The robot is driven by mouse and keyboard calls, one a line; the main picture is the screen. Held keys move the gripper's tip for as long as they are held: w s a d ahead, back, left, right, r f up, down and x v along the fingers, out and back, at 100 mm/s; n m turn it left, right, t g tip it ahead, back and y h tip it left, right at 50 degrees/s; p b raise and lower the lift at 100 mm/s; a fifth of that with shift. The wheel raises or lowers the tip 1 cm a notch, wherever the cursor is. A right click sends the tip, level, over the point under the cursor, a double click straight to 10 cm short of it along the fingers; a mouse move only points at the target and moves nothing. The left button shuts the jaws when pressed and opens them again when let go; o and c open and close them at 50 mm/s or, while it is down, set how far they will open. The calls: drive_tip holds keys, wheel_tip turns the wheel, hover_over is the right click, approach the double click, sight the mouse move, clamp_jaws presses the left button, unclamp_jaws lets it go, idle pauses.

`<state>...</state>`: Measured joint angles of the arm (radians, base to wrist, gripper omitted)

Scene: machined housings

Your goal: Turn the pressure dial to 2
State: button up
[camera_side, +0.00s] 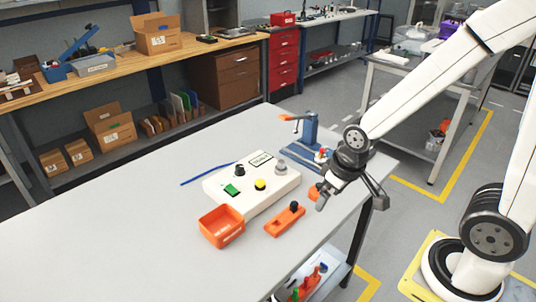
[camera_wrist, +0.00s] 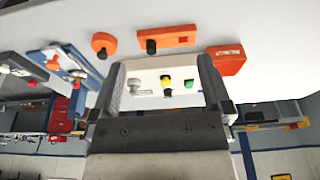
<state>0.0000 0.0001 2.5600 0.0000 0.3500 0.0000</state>
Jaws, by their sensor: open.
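A white control box (camera_side: 252,200) lies on the grey table. Its top carries a grey knob (camera_side: 280,168), a black knob (camera_side: 240,171), a yellow button (camera_side: 260,185), a green switch (camera_side: 231,190) and a small label plate (camera_side: 261,158). I cannot tell which knob is the pressure dial, nor read any scale. My gripper (camera_side: 351,203) is open and empty, above the table's right edge, to the right of the box and apart from it. In the wrist view the box (camera_wrist: 150,70) shows between my open fingers, with the grey knob (camera_wrist: 134,83) near the left finger.
An orange bin (camera_side: 222,226) and an orange block with a black knob (camera_side: 285,219) lie in front of the box. A blue vise-like fixture (camera_side: 308,135) stands behind it. A blue rod (camera_side: 208,173) lies behind left. The table's left part is clear.

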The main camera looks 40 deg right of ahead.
drive_tip(key=shift+c, duration=1.3)
drive_tip(key=m+t+h, duration=0.1)
drive_tip(key=m+t, duration=0.1)
drive_tip(key=m, duration=0.1)
approach(240, 166)
drive_tip(key=shift+x, duration=0.95)
drive_tip(key=shift+w+f, duration=0.1)
drive_tip(key=shift+x, duration=3.8)
drive_tip(key=shift+a, duration=0.1)
clamp_jaws()
